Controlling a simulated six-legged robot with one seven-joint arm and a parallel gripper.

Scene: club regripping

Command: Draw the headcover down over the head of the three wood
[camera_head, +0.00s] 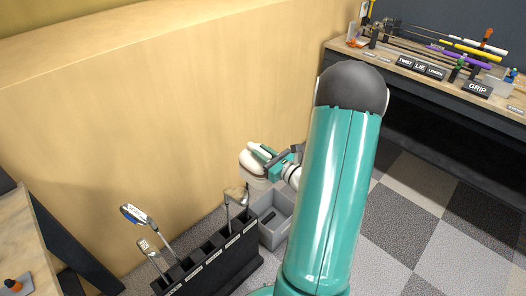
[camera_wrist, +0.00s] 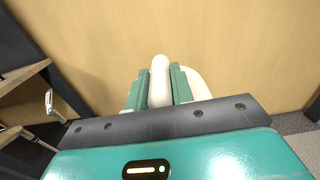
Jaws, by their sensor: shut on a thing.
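My gripper (camera_head: 268,154) is shut on a white headcover (camera_head: 251,164), held near the tan wall above the right end of the club rack. In the wrist view a white part of the headcover (camera_wrist: 160,82) stands between the two green fingers of my gripper (camera_wrist: 158,94), and more white shows behind the right finger. A club head (camera_head: 237,194) sits just below and left of the headcover, apart from it; I cannot tell whether it is the three wood. The headcover's mouth and anything inside it are hidden.
A black rack (camera_head: 212,268) with labelled slots stands below, holding a blue-and-white club (camera_head: 134,215) and an iron (camera_head: 147,247) at left. A grey bin (camera_head: 284,233) stands beside it. A workbench (camera_head: 405,80) is at upper right. Checkered floor (camera_head: 440,205) is clear at right.

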